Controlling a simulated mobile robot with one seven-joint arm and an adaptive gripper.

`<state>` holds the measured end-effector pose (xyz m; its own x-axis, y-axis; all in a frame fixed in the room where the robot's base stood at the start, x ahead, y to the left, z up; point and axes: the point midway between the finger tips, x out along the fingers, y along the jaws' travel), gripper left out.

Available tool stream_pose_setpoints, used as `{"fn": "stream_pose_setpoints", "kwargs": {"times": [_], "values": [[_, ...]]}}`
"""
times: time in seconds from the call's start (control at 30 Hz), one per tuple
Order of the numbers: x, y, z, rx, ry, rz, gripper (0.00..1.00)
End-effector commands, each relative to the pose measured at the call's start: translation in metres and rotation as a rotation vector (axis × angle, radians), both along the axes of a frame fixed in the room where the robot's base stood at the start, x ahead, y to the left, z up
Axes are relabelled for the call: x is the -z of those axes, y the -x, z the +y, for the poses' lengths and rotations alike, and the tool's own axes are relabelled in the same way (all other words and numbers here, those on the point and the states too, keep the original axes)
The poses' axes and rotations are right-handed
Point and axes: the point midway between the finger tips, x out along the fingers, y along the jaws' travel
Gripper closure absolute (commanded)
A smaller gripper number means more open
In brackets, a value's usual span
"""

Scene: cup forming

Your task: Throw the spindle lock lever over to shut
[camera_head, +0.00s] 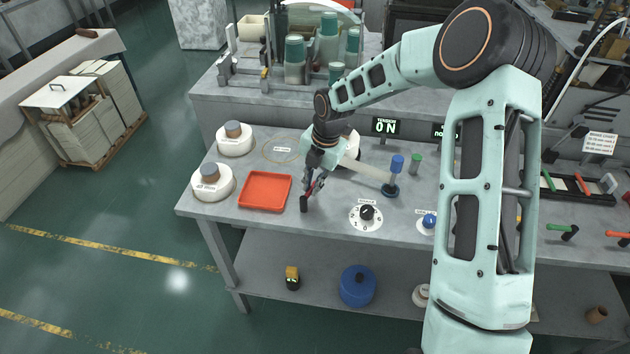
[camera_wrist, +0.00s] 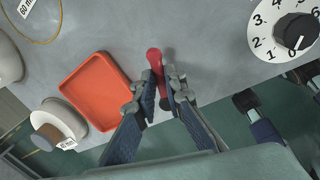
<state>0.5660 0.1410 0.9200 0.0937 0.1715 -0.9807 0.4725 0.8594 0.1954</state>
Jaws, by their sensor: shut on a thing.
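A small red-handled lever (camera_head: 311,190) stands on a black post (camera_head: 304,204) near the front edge of the bench, just right of the orange tray. I take it as the spindle lock lever; no label on it can be read. In the head view its handle slants up to the right from the post. In the wrist view its red knob (camera_wrist: 154,56) sticks out beyond the fingertips. My gripper (camera_head: 316,182) is closed around the handle, with one finger on each side in the wrist view (camera_wrist: 162,88). The fingers hide part of the handle.
The orange tray (camera_head: 264,176) lies left of the lever and is empty. A numbered dial (camera_head: 366,216) sits to the right, with a blue-topped post (camera_head: 396,164) behind it. White spools (camera_head: 212,184) stand at the left. A sign (camera_head: 385,126) reads "TENSION ON".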

Motion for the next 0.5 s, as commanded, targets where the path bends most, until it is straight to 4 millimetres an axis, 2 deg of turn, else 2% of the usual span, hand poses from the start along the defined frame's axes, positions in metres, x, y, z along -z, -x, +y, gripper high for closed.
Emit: {"fn": "stream_pose_setpoints", "kwargs": {"times": [0.2,0.5], "values": [[-0.0026,-0.0045,0.0058,-0.164,-0.002,-0.001,1.00],[-0.0017,-0.0069,0.0109,-0.308,-0.001,-0.003,1.00]]}}
